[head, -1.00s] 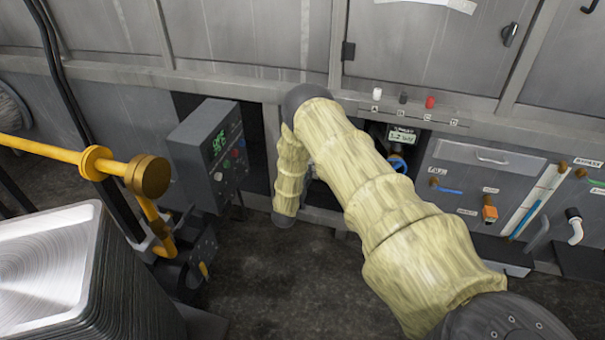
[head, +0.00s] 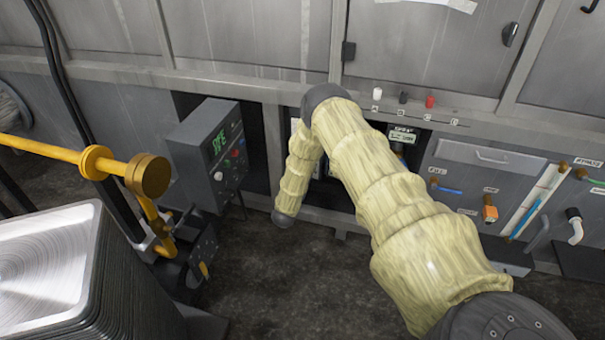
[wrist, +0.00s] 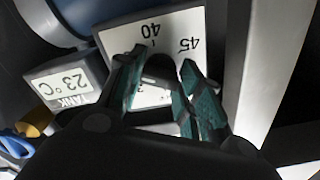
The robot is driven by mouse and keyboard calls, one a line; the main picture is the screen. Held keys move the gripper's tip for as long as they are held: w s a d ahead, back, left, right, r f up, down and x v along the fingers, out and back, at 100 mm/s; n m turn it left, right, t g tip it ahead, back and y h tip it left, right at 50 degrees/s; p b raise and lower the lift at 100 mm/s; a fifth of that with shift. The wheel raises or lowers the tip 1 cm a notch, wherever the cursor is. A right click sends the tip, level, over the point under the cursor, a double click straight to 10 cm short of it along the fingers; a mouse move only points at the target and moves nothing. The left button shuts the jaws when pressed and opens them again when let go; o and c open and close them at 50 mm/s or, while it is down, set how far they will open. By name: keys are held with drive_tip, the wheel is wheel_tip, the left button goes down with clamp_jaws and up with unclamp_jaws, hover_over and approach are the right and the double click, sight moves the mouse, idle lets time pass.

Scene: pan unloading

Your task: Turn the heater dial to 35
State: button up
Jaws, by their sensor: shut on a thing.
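The heater dial shows in the wrist view as a white scale plate (wrist: 120,36) with the marks 40 and 45, seen upside down. A dark knob (wrist: 160,68) stands in front of the plate. My gripper (wrist: 162,72) has its teal fingers on either side of this knob and is shut on it. The knob's pointer and the mark 35 cannot be made out; the gripper covers the lower plate. In the head view my arm hides the dial and my gripper.
In the head view a grey control box (head: 207,150) with a green display stands left of my arm. A yellow pipe (head: 60,147) and a stack of metal pans (head: 50,265) are at the left. Valves and a drawer panel (head: 480,175) are at the right.

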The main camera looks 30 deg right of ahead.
drive_tip(key=shift+f, duration=0.1)
idle(0.3)
drive_tip(key=o, duration=1)
drive_tip(key=v, duration=1.2)
